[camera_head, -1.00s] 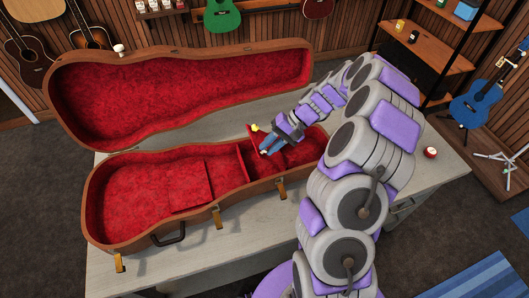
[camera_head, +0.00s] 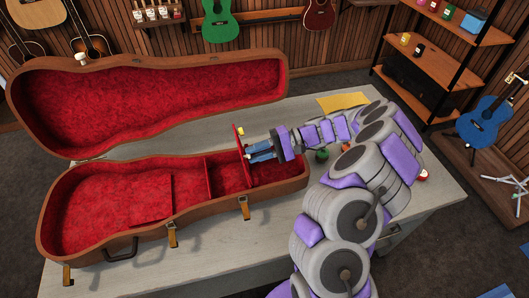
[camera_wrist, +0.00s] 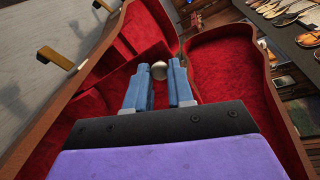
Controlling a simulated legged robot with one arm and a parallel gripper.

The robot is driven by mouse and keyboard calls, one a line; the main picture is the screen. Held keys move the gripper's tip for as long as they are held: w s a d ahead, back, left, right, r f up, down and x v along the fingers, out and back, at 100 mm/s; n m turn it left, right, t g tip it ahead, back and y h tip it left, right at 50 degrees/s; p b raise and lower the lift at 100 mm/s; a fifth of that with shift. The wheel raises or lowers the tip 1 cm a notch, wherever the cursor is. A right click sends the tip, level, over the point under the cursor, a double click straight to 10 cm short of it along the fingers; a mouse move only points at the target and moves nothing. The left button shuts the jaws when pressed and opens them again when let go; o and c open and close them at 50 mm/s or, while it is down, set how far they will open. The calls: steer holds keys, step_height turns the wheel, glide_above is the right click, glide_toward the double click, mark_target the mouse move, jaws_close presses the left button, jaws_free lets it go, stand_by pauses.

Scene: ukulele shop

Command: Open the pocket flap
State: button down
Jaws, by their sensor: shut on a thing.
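The open instrument case (camera_head: 110,235) lies on the table, lined in red plush. Its pocket flap (camera_head: 237,133) is a thin red panel standing steeply up from the pocket near the case's right end. My gripper (camera_head: 250,150), with blue fingers, reaches in from the right and is at the flap. In the wrist view a round gold knob (camera_wrist: 158,70) sits between the tips of my gripper (camera_wrist: 159,77), which is shut on it. The flap's panel is hard to make out there, behind the fingers.
The case lid (camera_head: 150,105) stands open behind. A yellow cloth (camera_head: 343,101) and a small green round object (camera_head: 321,155) lie on the table (camera_head: 285,215) right of the case. Shelves (camera_head: 440,60) and a blue ukulele (camera_head: 485,120) stand at the right.

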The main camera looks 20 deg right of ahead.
steer(key=shift+a+f, duration=0.1)
steer(key=shift+a, duration=0.05)
steer(key=c, duration=1)
jaws_free()
steer(key=shift+w, duration=0.2)
steer(key=shift+d, duration=0.2)
steer(key=d+r+p, duration=0.1)
steer(key=d+p, duration=0.2)
steer(key=d, duration=0.2)
steer(key=d+r+p, duration=0.1)
steer(key=d+p, duration=0.3)
steer(key=d, duration=0.2)
steer(key=d+r+p, duration=0.1)
steer(key=d+p, duration=0.3)
steer(key=d, duration=0.2)
steer(key=shift+r, duration=0.15)
